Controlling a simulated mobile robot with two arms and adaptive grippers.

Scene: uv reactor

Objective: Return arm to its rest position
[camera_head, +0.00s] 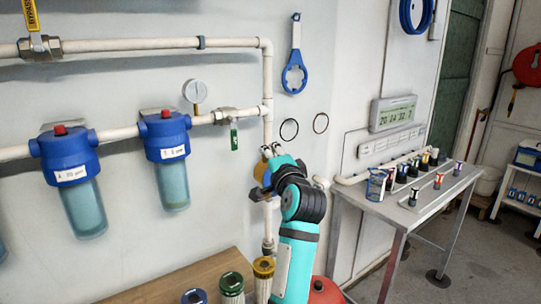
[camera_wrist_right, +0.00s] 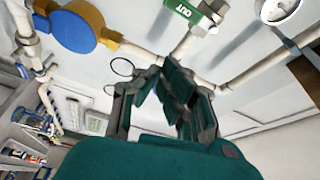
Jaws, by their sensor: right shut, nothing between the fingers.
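My right arm (camera_head: 298,240), teal with black joints, reaches up from the bottom centre in the head view. Its gripper (camera_head: 272,151) is in front of the wall pipework, beside the vertical white pipe. In the right wrist view the dark green fingers of the right gripper (camera_wrist_right: 165,78) are drawn together with nothing between them. No part of my left arm or gripper is in view.
A yellow-and-blue round fitting (camera_wrist_right: 78,25) and a green-handled valve (camera_wrist_right: 183,15) are near the gripper. Blue filter housings (camera_head: 165,137) hang at left. Filter cartridges (camera_head: 231,284) stand on a wooden top below. A metal table (camera_head: 385,208) with small items is at right.

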